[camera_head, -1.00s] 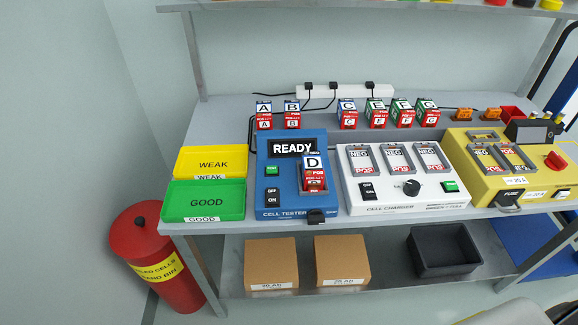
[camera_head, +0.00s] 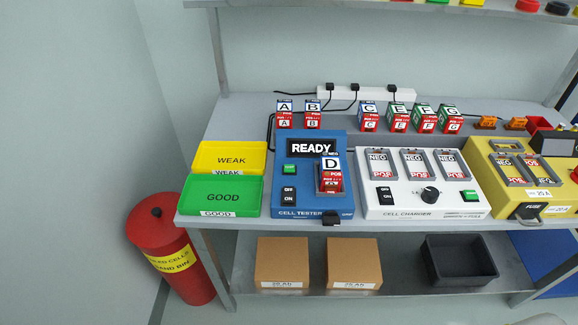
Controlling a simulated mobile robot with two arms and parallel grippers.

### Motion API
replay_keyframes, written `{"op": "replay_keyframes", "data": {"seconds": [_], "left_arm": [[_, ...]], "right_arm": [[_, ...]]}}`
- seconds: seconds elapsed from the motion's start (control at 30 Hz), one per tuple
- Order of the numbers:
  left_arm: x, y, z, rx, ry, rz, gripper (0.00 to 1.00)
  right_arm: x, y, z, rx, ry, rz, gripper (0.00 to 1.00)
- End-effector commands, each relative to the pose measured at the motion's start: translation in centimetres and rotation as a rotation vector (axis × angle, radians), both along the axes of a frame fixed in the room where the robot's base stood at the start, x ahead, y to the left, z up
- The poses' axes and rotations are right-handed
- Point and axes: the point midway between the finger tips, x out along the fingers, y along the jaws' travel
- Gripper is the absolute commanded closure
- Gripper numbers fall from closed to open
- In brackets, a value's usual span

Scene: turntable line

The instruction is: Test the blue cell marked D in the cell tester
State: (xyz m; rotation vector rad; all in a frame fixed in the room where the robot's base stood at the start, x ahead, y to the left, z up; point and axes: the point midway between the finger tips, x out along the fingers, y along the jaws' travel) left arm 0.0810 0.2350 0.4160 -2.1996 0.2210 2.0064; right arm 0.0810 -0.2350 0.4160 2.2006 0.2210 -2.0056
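The cell marked D (camera_head: 330,173) stands upright in the bay of the blue cell tester (camera_head: 297,198). It has a blue and white top part with the letter D and a red lower part. The tester's display (camera_head: 311,148) reads READY. A green button (camera_head: 289,169) and a black OFF/ON switch (camera_head: 288,195) sit left of the bay. Neither of my grippers is in view.
A white cell charger (camera_head: 408,207) and a yellow device (camera_head: 500,186) stand to the right. Green GOOD (camera_head: 219,197) and yellow WEAK (camera_head: 229,158) trays lie left. Several cells stand behind. A red bin (camera_head: 175,250) is on the floor at left.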

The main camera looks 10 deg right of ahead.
Motion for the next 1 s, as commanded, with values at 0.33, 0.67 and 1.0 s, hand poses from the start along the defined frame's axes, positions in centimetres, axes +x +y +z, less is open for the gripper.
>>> {"op": "replay_keyframes", "data": {"seconds": [0.33,0.67,1.0], "left_arm": [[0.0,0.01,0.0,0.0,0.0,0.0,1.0],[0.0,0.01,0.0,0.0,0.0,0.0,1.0],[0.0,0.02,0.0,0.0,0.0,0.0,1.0]], "right_arm": [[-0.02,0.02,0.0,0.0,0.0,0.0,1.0],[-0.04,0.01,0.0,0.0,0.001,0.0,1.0],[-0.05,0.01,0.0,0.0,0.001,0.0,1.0]]}}
